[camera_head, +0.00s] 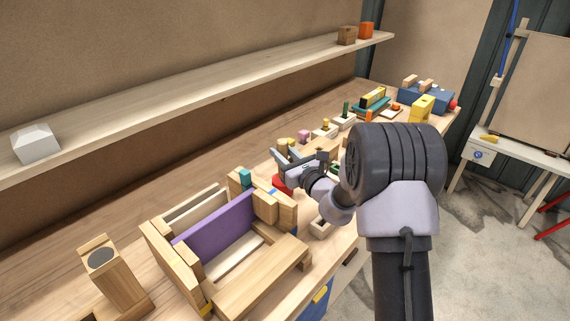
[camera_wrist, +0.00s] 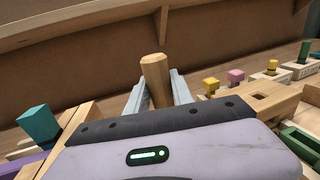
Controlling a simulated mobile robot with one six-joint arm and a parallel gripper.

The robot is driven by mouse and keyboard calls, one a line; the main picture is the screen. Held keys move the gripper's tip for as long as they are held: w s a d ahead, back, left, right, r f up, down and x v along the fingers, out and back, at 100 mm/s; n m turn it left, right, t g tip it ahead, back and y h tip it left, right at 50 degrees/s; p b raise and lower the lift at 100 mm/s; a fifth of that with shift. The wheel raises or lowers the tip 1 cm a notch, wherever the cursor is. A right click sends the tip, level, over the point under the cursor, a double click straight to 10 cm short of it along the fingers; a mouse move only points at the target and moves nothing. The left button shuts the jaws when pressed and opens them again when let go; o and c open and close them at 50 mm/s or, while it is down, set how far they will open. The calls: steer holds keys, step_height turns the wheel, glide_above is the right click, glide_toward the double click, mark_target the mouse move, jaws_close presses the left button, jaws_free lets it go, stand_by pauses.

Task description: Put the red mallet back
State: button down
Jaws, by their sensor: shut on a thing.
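My gripper (camera_head: 284,158) is over the workbench, just beyond the wooden frame with the purple panel. Its fingers are shut on an upright octagonal wooden handle (camera_wrist: 154,75), which stands up between them in the wrist view. In the head view a red part (camera_head: 280,183) shows just below the gripper; it looks like the red mallet's head, partly hidden by the arm and nearby blocks. Whether it touches the bench cannot be told.
The wooden frame with a purple panel (camera_head: 213,227) and a teal block (camera_head: 245,177) stand close on the near side. Pink (camera_wrist: 236,75) and yellow (camera_wrist: 210,84) pegs are to the right in the wrist view. A long shelf (camera_head: 200,84) runs along the wall above the bench.

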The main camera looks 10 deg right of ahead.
steer(key=shift+f, duration=0.4)
steer(key=c, duration=1.1)
jaws_free()
